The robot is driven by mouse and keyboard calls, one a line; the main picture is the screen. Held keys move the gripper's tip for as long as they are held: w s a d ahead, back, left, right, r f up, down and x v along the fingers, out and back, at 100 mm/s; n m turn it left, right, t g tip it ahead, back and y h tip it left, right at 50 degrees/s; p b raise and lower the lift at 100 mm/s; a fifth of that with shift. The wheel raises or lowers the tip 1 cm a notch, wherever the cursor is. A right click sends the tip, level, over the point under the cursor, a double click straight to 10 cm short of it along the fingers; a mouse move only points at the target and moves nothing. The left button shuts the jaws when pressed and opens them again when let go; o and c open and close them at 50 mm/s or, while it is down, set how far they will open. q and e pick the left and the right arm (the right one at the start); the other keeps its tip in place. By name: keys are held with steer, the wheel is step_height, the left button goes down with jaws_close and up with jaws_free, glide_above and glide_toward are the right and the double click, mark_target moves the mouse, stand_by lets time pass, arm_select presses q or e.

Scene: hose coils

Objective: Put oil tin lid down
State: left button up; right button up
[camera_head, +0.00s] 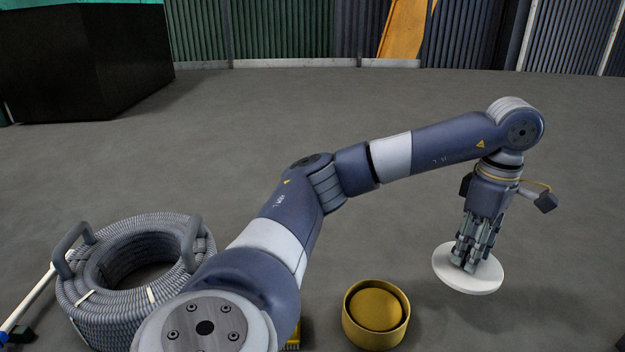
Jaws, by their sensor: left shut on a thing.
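The oil tin lid is a round white disc (480,283) on the right side of the head view. My left gripper (470,266) points down over its middle and is shut on it; the fingers hide the part they hold. I cannot tell whether the disc hangs just above the floor or touches it. A round yellow tin (348,325) with a raised rim stands to the left of the disc, apart from it. My right gripper is not in view.
A grey hose coil (90,315) with two handles stands at the lower left, beside a white pole (32,297). A large black box (90,60) is at the back left. A corrugated wall (270,30) closes the back. The grey floor between is clear.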

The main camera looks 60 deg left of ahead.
arm_select(q)
steer(key=shift+w+d+f, duration=0.1)
steer(key=shift+w+f, duration=0.05)
steer(key=shift+w, duration=0.1)
steer(key=shift+w+f, duration=0.1)
steer(key=shift+f, duration=0.45)
step_height(320, 180, down, 4)
steer(key=shift+f+p, duration=0.15)
steer(key=shift+p, duration=0.95)
step_height(320, 180, down, 4)
steer(key=shift+r+p, duration=0.1)
steer(key=shift+p, duration=0.65)
steer(key=shift+f, duration=0.65)
steer(key=o, duration=1)
steer(key=shift+o, duration=0.2)
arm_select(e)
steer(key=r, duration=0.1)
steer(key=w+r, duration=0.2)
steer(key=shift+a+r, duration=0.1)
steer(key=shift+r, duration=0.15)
arm_select(q)
steer(key=shift+r, duration=0.1)
